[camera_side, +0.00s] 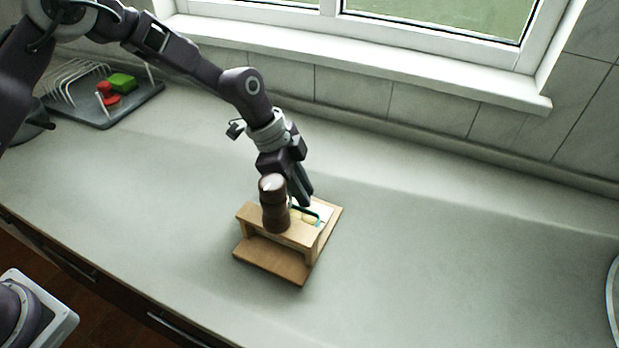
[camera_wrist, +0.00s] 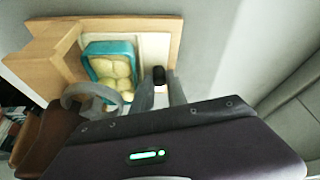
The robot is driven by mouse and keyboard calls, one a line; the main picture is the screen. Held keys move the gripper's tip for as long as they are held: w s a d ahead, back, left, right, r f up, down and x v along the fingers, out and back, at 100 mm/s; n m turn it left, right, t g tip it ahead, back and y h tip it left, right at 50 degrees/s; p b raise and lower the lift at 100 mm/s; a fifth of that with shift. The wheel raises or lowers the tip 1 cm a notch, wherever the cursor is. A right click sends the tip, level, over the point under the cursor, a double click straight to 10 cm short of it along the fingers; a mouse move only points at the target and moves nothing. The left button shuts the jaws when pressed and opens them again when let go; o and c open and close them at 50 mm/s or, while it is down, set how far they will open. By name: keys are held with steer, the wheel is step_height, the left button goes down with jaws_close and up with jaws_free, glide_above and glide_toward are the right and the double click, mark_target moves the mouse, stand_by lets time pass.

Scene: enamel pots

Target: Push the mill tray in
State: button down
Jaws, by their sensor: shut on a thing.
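A light wooden stand (camera_side: 275,262) on the counter has a raised top and a low front board; it also shows in the wrist view (camera_wrist: 62,42). A cream tray (camera_wrist: 154,48) lies at its back side, partly under a teal dish (camera_wrist: 86,66) with yellow lumps (camera_wrist: 112,68). A brown mill (camera_side: 274,207) stands upright on the raised top. My gripper (camera_side: 304,202) is low behind the mill, at the tray. In the wrist view my fingers (camera_wrist: 162,90) are shut on a small dark knob (camera_wrist: 158,76). The knob's attachment is hidden.
A dish rack (camera_side: 125,105) with red and green items stands at the far left. The window wall (camera_side: 400,105) runs along the back. The counter (camera_side: 450,250) right of the stand is clear. A round rim (camera_side: 613,300) shows at the right edge.

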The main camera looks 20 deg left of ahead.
steer(key=shift+s, duration=0.2)
steer(key=c, duration=1.6)
jaws_free()
